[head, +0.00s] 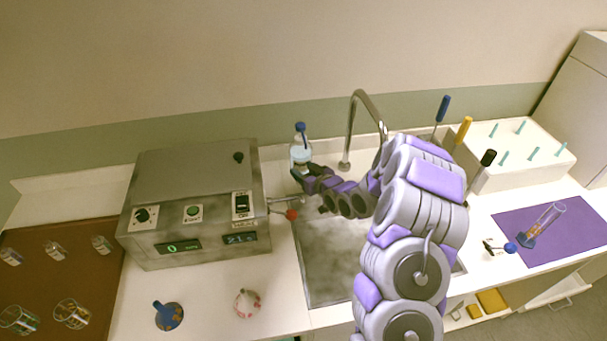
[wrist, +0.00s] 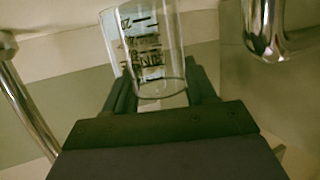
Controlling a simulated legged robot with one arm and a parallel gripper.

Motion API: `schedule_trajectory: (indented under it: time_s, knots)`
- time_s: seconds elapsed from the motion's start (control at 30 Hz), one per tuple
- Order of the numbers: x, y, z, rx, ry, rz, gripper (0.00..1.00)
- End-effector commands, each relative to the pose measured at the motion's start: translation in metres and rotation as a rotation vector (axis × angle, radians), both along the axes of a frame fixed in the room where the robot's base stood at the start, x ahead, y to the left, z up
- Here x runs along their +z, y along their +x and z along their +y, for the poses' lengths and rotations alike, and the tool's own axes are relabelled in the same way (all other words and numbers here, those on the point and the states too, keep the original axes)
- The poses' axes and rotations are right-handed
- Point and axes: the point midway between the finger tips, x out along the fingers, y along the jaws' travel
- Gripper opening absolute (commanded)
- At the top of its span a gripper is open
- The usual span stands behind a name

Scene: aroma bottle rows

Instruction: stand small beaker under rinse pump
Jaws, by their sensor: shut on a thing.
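A small clear beaker (wrist: 148,60) with black graduation marks is held between the fingers of my gripper (wrist: 155,98), slightly tilted in the wrist view. In the head view my gripper (head: 303,172) is at the back left of the sink. A clear bottle with a blue top (head: 301,150), which looks like the rinse pump, shows just above the fingertips there. The beaker's own outline is hard to separate from the bottle in the head view. Whether the beaker touches the bottle or stands on the surface, I cannot tell.
A grey instrument box (head: 190,200) stands left of the sink (head: 325,285). A chrome faucet (head: 352,120) arches behind my arm. A brown mat (head: 70,270) with several beakers lies at left, and a purple mat (head: 575,230) with a cylinder (head: 545,220) at right.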

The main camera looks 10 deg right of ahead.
Motion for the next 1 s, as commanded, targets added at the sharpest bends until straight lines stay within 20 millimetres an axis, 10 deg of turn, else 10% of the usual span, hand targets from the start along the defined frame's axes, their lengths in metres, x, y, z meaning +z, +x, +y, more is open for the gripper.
schedule_trajectory:
  time_s: [0.57, 0.6, 1.0]
  knots:
    - [-0.0140, -0.0009, 0.0023, 0.002, -0.004, 0.002, 0.26]
    - [-0.0141, -0.0010, 0.0018, 0.002, -0.003, 0.002, 0.58]
    - [-0.0132, -0.0008, 0.0012, 0.001, -0.003, 0.001, 0.81]
